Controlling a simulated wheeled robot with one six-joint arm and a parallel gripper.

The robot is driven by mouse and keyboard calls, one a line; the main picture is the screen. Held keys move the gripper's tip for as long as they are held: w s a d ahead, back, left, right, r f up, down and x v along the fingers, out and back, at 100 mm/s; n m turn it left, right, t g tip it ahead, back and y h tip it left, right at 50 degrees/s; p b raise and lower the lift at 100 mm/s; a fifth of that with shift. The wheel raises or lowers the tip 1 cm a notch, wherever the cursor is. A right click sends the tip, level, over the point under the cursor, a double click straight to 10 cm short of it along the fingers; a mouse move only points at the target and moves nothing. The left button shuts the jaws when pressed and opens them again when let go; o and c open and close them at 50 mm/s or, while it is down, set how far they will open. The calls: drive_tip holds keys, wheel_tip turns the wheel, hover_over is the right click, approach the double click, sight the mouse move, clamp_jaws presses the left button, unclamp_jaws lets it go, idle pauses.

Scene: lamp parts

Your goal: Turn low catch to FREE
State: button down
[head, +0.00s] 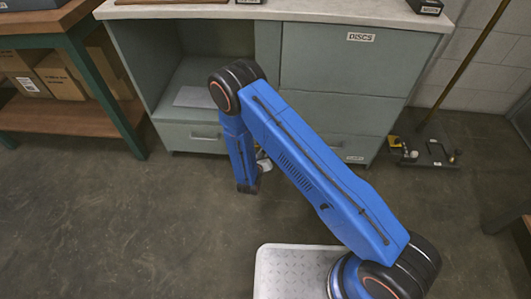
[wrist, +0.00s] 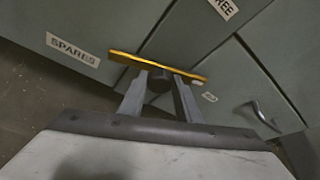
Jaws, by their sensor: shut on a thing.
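The low catch (wrist: 125,55) shows in the wrist view as a yellow bar with a dark round hub behind my fingers. It lies across the cabinet front, sloping slightly down to the right. My gripper (wrist: 162,80) is shut on the catch, with one grey finger on each side of the dark hub. In the head view my blue arm hides the catch and most of my gripper.
The wrist view shows a SPARES label (wrist: 73,49) at the left and a curved drawer handle (wrist: 263,116) at the right. In the head view the grey-green cabinet (head: 340,62) stands ahead, a workbench (head: 70,115) at the left. Floor at the left is clear.

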drive_tip(key=n, duration=0.1)
drive_tip(key=n+h, duration=0.1)
drive_tip(key=shift+a+f+n+t+h, duration=0.2)
drive_tip(key=shift+n+t+h, duration=0.1)
drive_tip(key=shift+n, duration=0.1)
drive_tip(key=n+h, duration=0.1)
drive_tip(key=n, duration=0.1)
drive_tip(key=shift+f+n+t+h, duration=0.1)
drive_tip(key=shift+n+t+h, duration=0.2)
drive_tip(key=shift+n+t, duration=0.1)
drive_tip(key=n, duration=0.3)
drive_tip(key=shift+a+f+t+h, duration=0.1)
drive_tip(key=shift+f+t+h, duration=0.1)
drive_tip(key=shift+t+h, duration=0.15)
drive_tip(key=shift+f+n+t+h, duration=0.1)
drive_tip(key=shift+n+t+h, duration=0.15)
drive_tip(key=shift+n+t, duration=0.9)
drive_tip(key=shift+n+g, duration=0.3)
drive_tip(key=shift+n, duration=0.25)
drive_tip(key=c, duration=1.3)
unclamp_jaws()
drive_tip(key=v, duration=1.7)
drive_tip(key=shift+s+a, duration=0.15)
drive_tip(key=shift+s, duration=0.05)
